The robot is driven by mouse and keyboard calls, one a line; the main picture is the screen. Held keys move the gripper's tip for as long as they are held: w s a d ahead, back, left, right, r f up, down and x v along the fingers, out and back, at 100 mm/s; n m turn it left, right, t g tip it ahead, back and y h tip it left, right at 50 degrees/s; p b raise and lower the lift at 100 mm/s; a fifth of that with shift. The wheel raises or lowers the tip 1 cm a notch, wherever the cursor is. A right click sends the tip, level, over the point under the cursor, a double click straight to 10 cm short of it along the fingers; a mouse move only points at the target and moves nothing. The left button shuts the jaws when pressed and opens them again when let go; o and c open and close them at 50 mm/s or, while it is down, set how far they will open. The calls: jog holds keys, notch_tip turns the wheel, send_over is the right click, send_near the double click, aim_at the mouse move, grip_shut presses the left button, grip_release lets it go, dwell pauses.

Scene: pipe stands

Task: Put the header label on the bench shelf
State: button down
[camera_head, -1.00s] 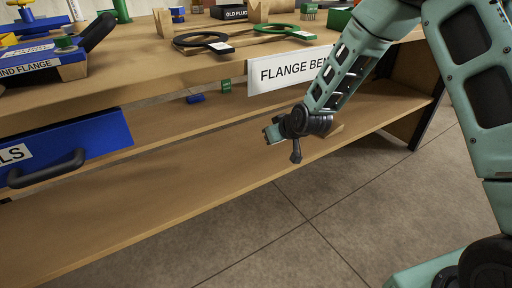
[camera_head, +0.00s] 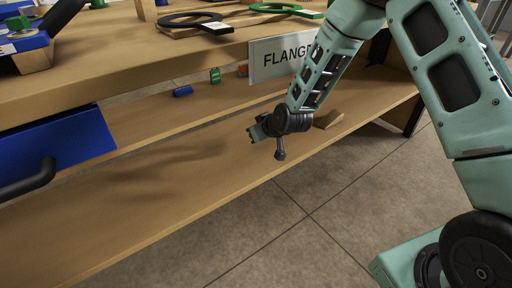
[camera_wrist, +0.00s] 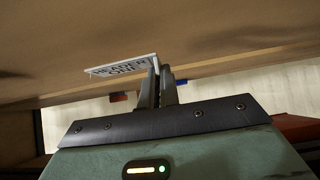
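The header label is a thin white plate with dark lettering, and it shows in the wrist view (camera_wrist: 122,67). Its right end is between my gripper's fingertips (camera_wrist: 157,72), which are close together on it. The plate sticks out to the left, tilted. In the head view my gripper (camera_head: 256,131) is over the bench shelf (camera_head: 130,200), the lower wooden board, below the bench top's front edge. I cannot make out the label in the head view. I cannot tell whether the label touches the shelf.
The bench top (camera_head: 120,65) overhangs the shelf, with a flange sign (camera_head: 283,57) on its front. A blue drawer (camera_head: 75,142) stands out at the left. A blue piece (camera_head: 183,91) and a green piece (camera_head: 215,75) lie farther back. The shelf's left front is clear.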

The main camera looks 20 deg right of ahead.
jog(key=shift+f+b, duration=0.8)
jog(key=shift+f, duration=1.2)
jog(key=shift+f, duration=0.15)
jog(key=c, duration=1.6)
grip_release()
jog(key=shift+c, duration=0.2)
